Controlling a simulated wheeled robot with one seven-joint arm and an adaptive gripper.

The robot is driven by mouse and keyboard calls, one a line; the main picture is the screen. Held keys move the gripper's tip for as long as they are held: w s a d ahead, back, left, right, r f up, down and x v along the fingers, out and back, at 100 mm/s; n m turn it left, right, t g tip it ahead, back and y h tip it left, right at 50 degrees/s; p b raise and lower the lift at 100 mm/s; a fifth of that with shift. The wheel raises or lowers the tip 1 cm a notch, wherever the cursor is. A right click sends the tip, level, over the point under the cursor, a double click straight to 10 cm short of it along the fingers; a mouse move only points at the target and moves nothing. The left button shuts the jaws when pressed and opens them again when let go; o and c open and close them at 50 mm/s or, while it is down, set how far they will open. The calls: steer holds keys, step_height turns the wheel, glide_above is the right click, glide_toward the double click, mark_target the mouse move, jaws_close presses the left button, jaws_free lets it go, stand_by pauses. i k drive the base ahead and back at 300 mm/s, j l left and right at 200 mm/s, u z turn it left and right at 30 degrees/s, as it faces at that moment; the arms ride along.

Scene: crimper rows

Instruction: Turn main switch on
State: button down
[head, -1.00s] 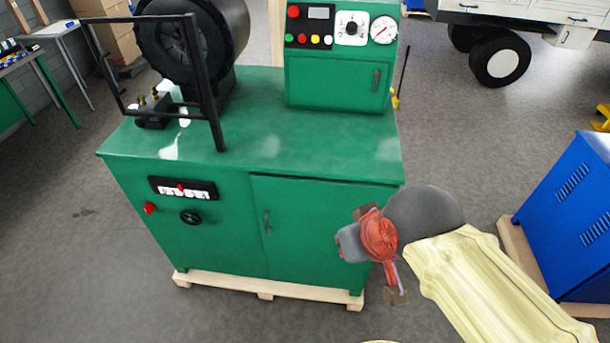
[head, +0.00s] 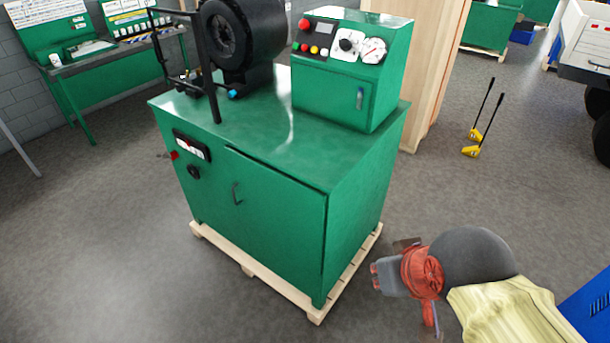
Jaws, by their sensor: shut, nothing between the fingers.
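The green crimper cabinet (head: 275,215) stands in the middle of the head view, turned so that its front and right side show. A small red rotary switch (head: 174,155) sits at the left of its front face, beside a black panel with a white display (head: 192,147). Its on or off position is too small to tell. A black round knob (head: 193,172) is just below the panel. My gripper (head: 429,318) is at the lower right, beyond the cabinet's right corner, shut and empty. It is well apart from the red switch and touches nothing.
A control box (head: 335,90) with buttons and a gauge sits on the cabinet top. A wooden pallet (head: 316,313) juts out under the cabinet. Yellow-based tools (head: 472,150) stand behind on the floor. A blue cabinet (head: 590,305) is at the lower right edge. Floor at front left is clear.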

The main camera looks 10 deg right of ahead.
mark_target(174, 154)
steer(key=l, duration=0.1)
steer(key=i+j+u, duration=0.15)
steer(key=i+j, duration=1.15)
steer(key=j, duration=0.15)
steer(key=i+j+u, duration=0.2)
steer(key=i+j, duration=1.1)
steer(key=i+l, duration=0.05)
steer(key=i, duration=0.1)
